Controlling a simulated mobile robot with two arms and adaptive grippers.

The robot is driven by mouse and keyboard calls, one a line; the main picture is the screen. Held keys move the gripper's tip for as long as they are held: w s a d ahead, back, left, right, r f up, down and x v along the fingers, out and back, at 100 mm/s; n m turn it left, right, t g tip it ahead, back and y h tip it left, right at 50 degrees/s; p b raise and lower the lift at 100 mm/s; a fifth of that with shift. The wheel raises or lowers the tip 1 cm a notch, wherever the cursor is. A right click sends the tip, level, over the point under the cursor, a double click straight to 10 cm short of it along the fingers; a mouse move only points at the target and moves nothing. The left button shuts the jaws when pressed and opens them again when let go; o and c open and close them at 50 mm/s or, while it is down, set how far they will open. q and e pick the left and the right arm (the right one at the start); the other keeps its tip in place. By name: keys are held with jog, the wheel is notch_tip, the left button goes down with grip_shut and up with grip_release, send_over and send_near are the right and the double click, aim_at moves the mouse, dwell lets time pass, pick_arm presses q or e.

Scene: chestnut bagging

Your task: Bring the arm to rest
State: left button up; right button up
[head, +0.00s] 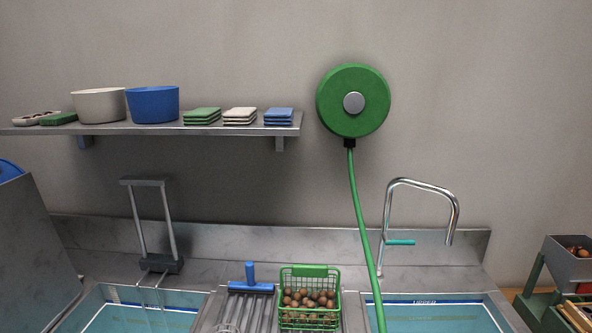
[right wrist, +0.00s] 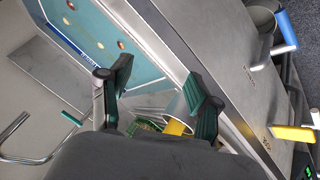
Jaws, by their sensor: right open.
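My right gripper (right wrist: 159,78) shows in the right wrist view with its two dark green fingers spread wide apart. The gap between the fingers is empty. Beyond the fingers lie a water-filled basin (right wrist: 95,38) and the steel counter edge (right wrist: 165,50). Several small brown and pale round things show in that basin. Neither gripper shows in the head view. My left gripper is in neither view.
A green basket (head: 310,270) of chestnuts stands between two basins. A chrome tap (head: 388,215) rises at the right, beside a green hose (head: 358,200) hanging from a wall reel (head: 345,115). A yellow-handled item (right wrist: 292,133) and a blue-handled item (right wrist: 285,28) lie right in the wrist view.

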jog(key=s+a+m+g+y, duration=0.25)
jog(key=s+a+g, duration=0.2)
jog(key=s, duration=0.85)
notch_tip(320, 180, down, 26)
jog(key=s+g, duration=0.1)
jog(key=s+d+f+g+b, duration=0.1)
jog(key=s+d+f, duration=0.1)
jog(key=s+f, duration=1.5)
jog(key=shift+d+f+h, duration=0.35)
jog(key=shift+d+f, duration=0.05)
jog(key=shift+f, duration=0.05)
jog(key=shift+s, duration=0.1)
